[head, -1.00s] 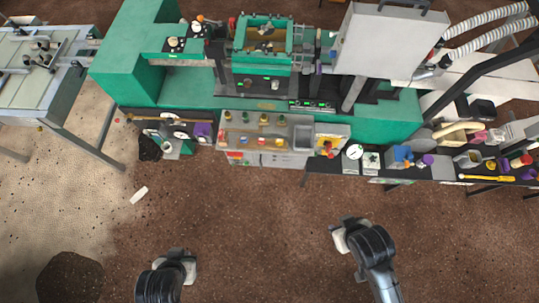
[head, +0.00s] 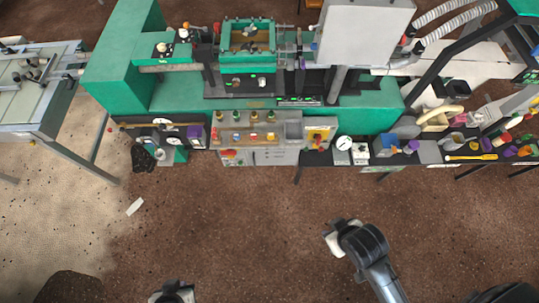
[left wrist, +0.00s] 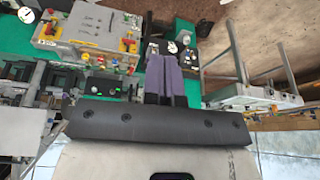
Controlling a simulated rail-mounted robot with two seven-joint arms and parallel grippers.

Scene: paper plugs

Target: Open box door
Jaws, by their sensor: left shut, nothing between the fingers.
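A large pale grey box (head: 365,35) with flat faces stands above the right part of the green machine in the head view. I cannot tell a separate door on it or how it stands. My left gripper (head: 172,291) shows only in part at the bottom edge of the head view, well apart from the box. In the left wrist view the left gripper (left wrist: 166,80) is shut and empty, its two fingers side by side. My right gripper (head: 335,243) is over the brown floor in front of the bench. Its fingers do not show clearly.
The green machine (head: 240,92) spans the back. A parts table (head: 470,155) is at right and a metal table (head: 35,85) at left. The floor (head: 250,215) between bench and arms is mostly clear.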

